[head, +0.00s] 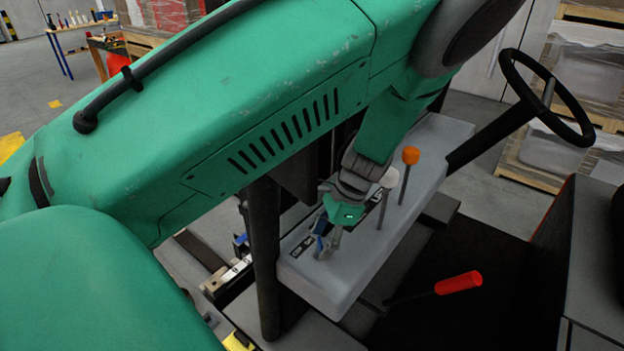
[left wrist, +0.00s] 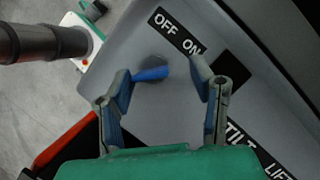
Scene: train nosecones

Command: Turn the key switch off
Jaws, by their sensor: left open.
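The key switch (left wrist: 152,73) is a blue key on a dark round base, set in the grey control panel (left wrist: 150,115). The OFF and ON labels (left wrist: 178,33) are beyond it. The blue handle lies nearly crosswise in the left wrist view. My left gripper (left wrist: 160,74) is open, one finger on each side of the key, with visible gaps; whether either finger touches it I cannot tell. In the head view my left gripper (head: 326,248) points down at the near end of the panel (head: 345,285), and the key is not clearly visible there.
A lever with a pale knob (head: 388,178) and one with an orange knob (head: 410,156) stand beside the gripper. A red-handled lever (head: 458,283) sticks out lower right. A black post (head: 265,260) is close on the left. The steering wheel (head: 570,101) is at the upper right.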

